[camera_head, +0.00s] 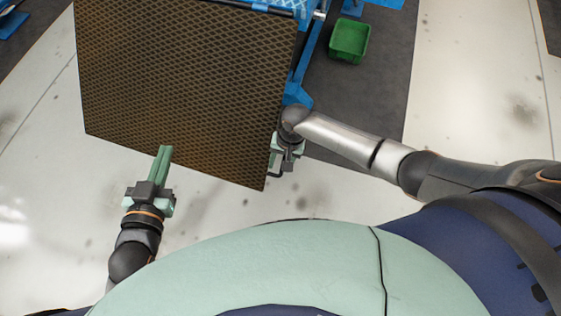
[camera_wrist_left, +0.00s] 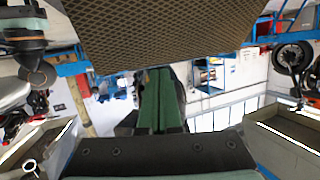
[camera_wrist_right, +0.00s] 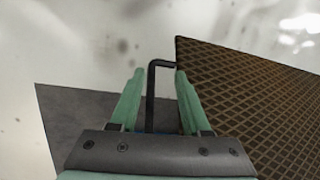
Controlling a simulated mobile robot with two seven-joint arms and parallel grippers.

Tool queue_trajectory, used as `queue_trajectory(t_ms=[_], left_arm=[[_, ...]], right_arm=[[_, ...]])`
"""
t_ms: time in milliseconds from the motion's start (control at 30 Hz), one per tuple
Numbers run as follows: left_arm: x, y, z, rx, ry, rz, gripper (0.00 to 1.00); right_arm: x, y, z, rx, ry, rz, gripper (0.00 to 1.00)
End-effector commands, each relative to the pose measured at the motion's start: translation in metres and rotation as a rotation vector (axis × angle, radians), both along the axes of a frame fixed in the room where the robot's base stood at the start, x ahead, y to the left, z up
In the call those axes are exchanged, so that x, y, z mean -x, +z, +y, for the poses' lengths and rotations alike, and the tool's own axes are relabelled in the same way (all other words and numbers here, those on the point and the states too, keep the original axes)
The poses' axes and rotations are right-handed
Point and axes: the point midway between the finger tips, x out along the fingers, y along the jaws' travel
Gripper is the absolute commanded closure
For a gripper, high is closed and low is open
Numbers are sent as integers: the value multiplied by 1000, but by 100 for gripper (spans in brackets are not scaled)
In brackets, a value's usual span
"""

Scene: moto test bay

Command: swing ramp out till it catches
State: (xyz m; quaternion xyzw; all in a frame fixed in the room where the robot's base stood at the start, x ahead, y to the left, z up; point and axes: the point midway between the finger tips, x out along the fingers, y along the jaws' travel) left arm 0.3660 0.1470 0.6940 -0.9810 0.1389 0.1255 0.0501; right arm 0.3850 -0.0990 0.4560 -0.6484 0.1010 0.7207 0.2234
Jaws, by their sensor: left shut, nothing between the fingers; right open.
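The ramp (camera_head: 185,85) is a dark brown plate with a diamond mesh pattern. It fills the upper left of the head view; its hinge side is not clear. It also crosses the top of the left wrist view (camera_wrist_left: 160,30) and the right of the right wrist view (camera_wrist_right: 250,95). A thin black bent handle (camera_wrist_right: 152,95) stands by the ramp's edge. My right gripper (camera_wrist_right: 158,80) is open, its fingers on either side of the handle. My left gripper (camera_head: 164,152) is shut and empty by the ramp's near edge; whether it touches cannot be told.
A blue frame (camera_head: 300,85) stands behind the ramp's right side. A green bin (camera_head: 349,41) sits on the dark mat (camera_head: 385,85) at the upper right. Pale floor is free left of the ramp and right of the mat.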

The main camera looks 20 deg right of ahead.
Motion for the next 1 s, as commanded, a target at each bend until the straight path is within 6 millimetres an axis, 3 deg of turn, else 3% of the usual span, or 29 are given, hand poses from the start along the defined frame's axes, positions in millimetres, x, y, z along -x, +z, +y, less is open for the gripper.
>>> queue_trajectory(t_ms=[267,533,733,1000], left_arm=[[28,-55,-1,0,14,245,100],[72,-105,-5,1,19,511,100],[66,-85,-7,5,16,496,100],[65,-80,-9,7,14,494,100]], right_arm=[[-1,21,-4,1,-1,-1,53],[-3,52,-10,0,0,-2,53],[-6,97,-18,-1,-1,-3,53],[-7,120,-23,0,0,0,53]])
